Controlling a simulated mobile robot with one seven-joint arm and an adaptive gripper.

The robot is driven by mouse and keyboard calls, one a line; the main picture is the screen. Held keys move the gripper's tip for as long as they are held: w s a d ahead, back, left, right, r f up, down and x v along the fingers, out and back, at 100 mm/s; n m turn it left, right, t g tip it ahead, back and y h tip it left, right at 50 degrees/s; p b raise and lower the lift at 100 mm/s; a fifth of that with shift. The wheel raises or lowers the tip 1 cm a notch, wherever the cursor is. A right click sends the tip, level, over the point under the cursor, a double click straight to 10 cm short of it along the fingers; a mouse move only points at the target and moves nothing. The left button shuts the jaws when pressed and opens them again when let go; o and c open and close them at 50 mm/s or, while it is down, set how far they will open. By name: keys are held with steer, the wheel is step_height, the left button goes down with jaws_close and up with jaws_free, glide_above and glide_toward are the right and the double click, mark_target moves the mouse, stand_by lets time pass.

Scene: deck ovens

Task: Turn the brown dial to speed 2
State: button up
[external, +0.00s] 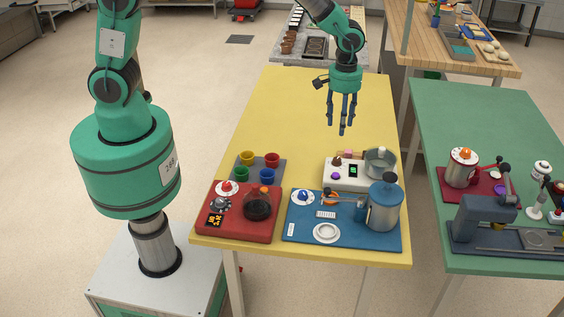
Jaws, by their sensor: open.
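The brown dial (337,161) is a small dark brown knob at the upper left of a white appliance (345,187) on the yellow table. Its pointer and speed marks are too small to read. My gripper (342,128) hangs above the yellow table, behind and above the white appliance, with its fingers pointing down. It is open and empty, apart from the dial.
The white appliance also carries a purple knob (335,176), a small dark display (353,170) and a grey pot (381,161). A red machine (252,232) and a blue-based machine (300,232) stand in front. The back of the yellow table (290,100) is clear.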

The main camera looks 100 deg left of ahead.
mark_target(337, 159)
step_height(337, 159, down, 14)
steer(key=shift+r+b, duration=0.1)
steer(key=shift+b, duration=0.7)
steer(key=shift+c, duration=0.6)
jaws_close()
